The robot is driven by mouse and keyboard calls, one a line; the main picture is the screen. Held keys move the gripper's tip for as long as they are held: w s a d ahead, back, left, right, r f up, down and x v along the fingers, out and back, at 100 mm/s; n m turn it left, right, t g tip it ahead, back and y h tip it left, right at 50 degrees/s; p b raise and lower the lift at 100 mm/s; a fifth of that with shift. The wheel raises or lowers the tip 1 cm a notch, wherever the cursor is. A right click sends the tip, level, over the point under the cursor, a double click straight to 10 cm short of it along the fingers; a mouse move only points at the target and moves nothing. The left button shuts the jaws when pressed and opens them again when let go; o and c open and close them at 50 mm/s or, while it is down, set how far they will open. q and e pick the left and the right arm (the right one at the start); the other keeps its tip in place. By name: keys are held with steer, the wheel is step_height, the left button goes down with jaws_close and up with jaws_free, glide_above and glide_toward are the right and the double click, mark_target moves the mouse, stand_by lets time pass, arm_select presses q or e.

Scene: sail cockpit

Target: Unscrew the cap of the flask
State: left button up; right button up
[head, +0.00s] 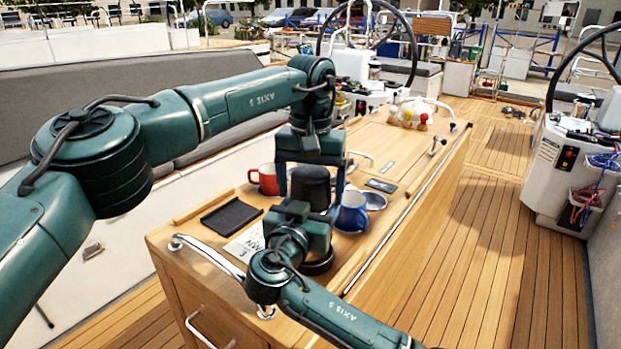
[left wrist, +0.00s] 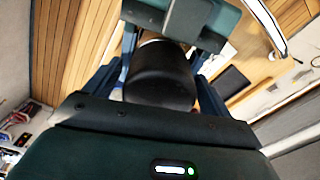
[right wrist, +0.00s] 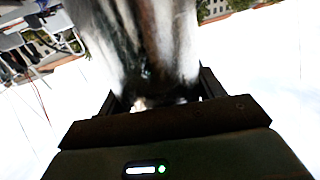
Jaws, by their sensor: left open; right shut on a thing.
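The flask stands upright on the wooden cockpit table, with its black cap (head: 310,186) on top. The cap also shows in the left wrist view (left wrist: 160,76). My left gripper (head: 311,193) points down over the cap, its open fingers on either side with a gap visible. My right gripper (right wrist: 160,100) is shut on the flask's shiny body (right wrist: 150,45), below the cap. In the head view the right wrist hides most of the body; only the dark base (head: 318,265) shows below it.
A red mug (head: 267,180) stands just left of the flask and a blue mug (head: 352,212) close on its right. A black tray (head: 231,216) and a printed sheet (head: 243,244) lie at left. A metal rail (head: 205,250) edges the table (head: 400,150).

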arm_select(q)
steer(key=shift+c, duration=0.5)
steer(key=c, duration=0.9)
steer(key=shift+o, duration=0.2)
steer(key=n, duration=0.6)
steer(key=shift+n, duration=0.3)
steer(key=o, duration=1.1)
